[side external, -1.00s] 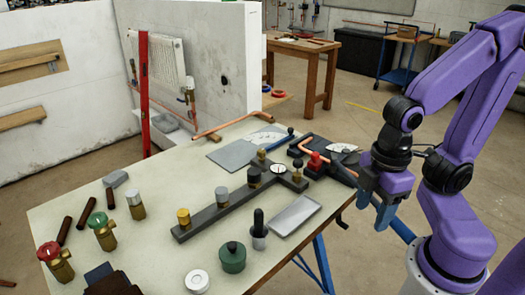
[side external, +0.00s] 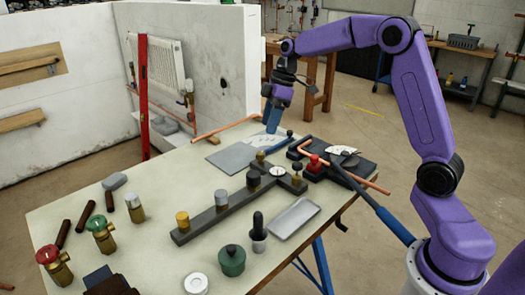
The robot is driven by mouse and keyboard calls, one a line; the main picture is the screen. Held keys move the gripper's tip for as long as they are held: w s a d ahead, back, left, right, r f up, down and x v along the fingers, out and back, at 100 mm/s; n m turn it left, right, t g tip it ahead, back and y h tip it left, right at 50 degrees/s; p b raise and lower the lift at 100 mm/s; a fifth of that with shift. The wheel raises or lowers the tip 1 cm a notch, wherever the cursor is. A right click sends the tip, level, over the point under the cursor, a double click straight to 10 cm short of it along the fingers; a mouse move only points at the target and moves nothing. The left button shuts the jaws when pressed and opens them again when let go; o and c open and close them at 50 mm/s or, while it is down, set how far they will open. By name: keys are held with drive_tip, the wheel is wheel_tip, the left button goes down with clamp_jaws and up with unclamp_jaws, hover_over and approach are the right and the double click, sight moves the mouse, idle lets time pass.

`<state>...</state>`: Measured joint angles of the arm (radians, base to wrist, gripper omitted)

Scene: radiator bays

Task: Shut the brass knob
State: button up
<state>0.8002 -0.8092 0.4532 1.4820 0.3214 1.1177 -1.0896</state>
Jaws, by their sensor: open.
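The brass knob (side external: 182,216) is a yellow cap at the near left end of a dark bar manifold (side external: 208,218) on the table. I cannot tell how far the brass knob is turned. My gripper (side external: 271,122) is open and empty, with blue fingers pointing down. In the picture it is over the far edge of the table, well away from the brass knob.
Red-topped (side external: 49,255) and green-topped valves (side external: 100,232) stand at the left. A green pot (side external: 231,261), a black-handled tool (side external: 258,228) and a grey tray (side external: 295,217) lie near the bar. A copper pipe (side external: 225,129) lies at the back.

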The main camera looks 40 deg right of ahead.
drive_tip(key=t, duration=0.1)
approach(261, 153)
drive_tip(key=x, duration=0.8)
drive_tip(key=shift+a+f, duration=0.1)
drive_tip(key=shift+f, duration=0.25)
drive_tip(key=c, duration=1)
